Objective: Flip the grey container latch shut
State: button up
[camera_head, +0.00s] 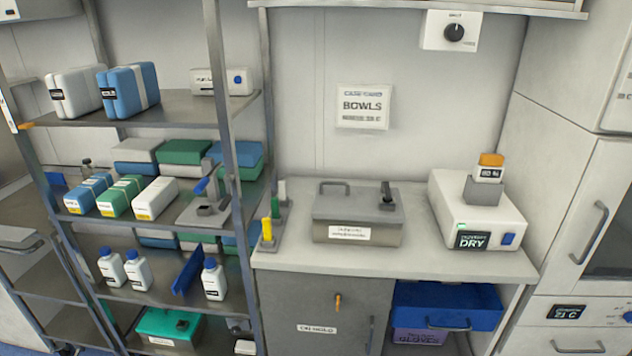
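The grey container (325,208) sits on the light counter in the middle of the camera_head view, with its lid down and a white label on its front. A dark latch (387,197) is on the right part of the lid, and its lever stands up from its base. A dark handle (334,184) is at the lid's left back. My gripper is not in view, and nothing touches the container.
A white box marked DRY (455,212) stands right of the container, with an orange-capped bottle (490,167) in a grey holder on it. Yellow and green upright items (267,229) stand to the left. The counter (420,258) is clear in front. A shelf rack (222,80) stands further left.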

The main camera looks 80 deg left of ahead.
aim_at(385, 188)
jog(key=u, duration=2.45)
